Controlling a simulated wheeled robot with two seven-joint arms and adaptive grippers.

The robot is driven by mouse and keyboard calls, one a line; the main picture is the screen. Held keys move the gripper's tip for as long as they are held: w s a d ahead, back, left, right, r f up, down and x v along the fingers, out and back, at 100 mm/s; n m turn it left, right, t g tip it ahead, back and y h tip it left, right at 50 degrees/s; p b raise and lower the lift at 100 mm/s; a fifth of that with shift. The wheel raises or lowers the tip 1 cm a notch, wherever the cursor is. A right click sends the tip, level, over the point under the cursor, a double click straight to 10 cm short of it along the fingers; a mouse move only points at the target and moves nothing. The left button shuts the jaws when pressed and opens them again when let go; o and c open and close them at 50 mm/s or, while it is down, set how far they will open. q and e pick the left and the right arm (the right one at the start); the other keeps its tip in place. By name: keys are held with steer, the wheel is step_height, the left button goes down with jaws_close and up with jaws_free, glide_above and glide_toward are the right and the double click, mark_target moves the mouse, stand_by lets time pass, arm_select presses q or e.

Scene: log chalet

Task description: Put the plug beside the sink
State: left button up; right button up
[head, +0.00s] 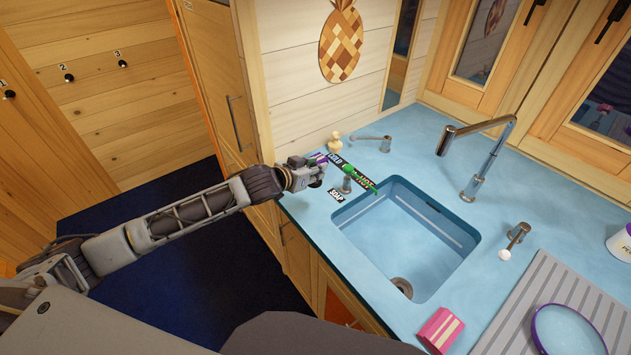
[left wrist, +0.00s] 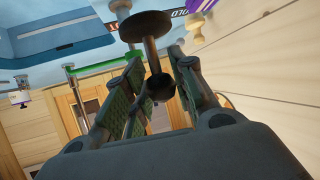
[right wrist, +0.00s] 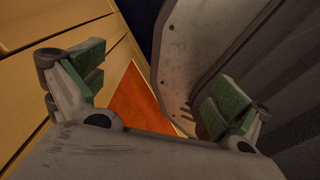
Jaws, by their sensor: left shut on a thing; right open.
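The plug (left wrist: 146,26) is dark brown, with a flat disc, a thin stem and a ball-shaped knob. My left gripper (left wrist: 160,80) is shut on its knob in the left wrist view, with the disc beyond the fingertips. In the head view my left gripper (head: 312,172) is at the counter's left edge, left of the sink; I cannot make out the plug clearly there. The blue sink (head: 440,213) is empty, with a round drain (head: 402,287) at its bottom. My right gripper (right wrist: 155,95) is open and empty, and outside the head view.
A green-handled tap and labels reading COLD, HOT and SOAP (head: 337,195) lie close to my left gripper. A tall chrome faucet (head: 480,160) stands behind the sink.

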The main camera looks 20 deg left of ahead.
arm_select(q)
steer(key=shift+w+a+r, duration=0.15)
steer(key=shift+a, duration=0.3)
steer(key=shift+w+a+r, duration=0.1)
steer(key=shift+a+r, duration=0.05)
steer(key=shift+a, duration=0.25)
steer(key=shift+f, duration=3.15)
steer(key=shift+f, duration=1.85)
steer(key=shift+f, duration=0.1)
steer(key=o, duration=1)
